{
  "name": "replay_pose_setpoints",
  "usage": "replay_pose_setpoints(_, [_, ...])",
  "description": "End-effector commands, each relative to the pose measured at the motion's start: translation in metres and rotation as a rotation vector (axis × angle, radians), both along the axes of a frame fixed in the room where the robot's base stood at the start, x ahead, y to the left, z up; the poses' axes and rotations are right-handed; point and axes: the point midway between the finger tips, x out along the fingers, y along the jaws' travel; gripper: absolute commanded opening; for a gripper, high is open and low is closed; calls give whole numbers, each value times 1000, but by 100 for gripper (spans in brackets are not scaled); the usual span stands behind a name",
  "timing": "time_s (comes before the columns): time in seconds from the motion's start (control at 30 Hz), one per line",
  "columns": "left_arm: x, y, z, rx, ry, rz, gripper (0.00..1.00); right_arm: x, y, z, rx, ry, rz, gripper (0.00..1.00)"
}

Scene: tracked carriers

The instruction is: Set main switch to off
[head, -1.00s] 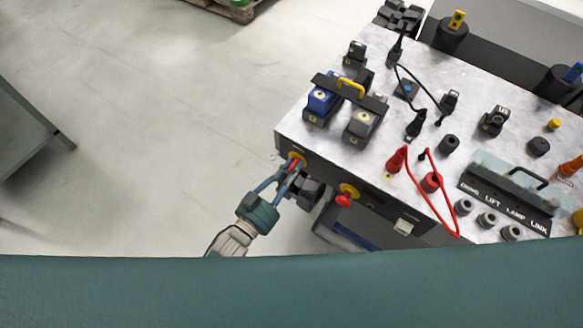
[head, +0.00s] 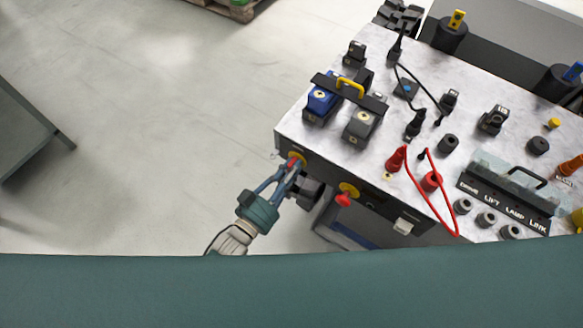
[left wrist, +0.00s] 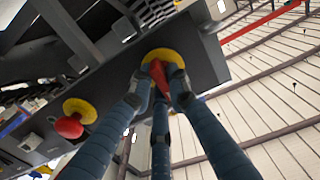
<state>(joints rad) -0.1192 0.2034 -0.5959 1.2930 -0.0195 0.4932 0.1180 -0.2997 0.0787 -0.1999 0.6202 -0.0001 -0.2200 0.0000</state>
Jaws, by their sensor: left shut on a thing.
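The main switch is a red handle on a yellow round plate (head: 298,158), on the dark front face of the carrier near its left corner. In the left wrist view its red handle (left wrist: 158,72) sits between my fingertips, in front of the yellow plate (left wrist: 163,56). My left gripper (head: 290,168) is shut on the red handle; its fingers also show in the left wrist view (left wrist: 162,88). The fingers partly hide the handle, and I cannot read any position marks. My right gripper is not in view.
A red mushroom button on a yellow plate (head: 345,197) is just right of the switch. The carrier's light top (head: 440,75) holds blue and grey blocks, plugs, cables and a labelled strip. A grey-green table (head: 30,130) stands at left. The floor between is clear.

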Motion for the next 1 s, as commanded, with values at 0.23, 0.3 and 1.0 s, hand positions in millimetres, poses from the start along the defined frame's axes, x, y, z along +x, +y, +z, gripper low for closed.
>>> replay_pose_setpoints(0.23, [-1, 0, -2, 3, 2, 0, 35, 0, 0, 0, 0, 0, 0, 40])
replay_pose_setpoints(0.3, [0, 0, -1, 3, 2, 0, 35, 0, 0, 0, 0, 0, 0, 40])
replay_pose_setpoints(1.0, [-81, 59, -2, 4, 4, -1, 35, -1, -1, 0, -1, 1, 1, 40])
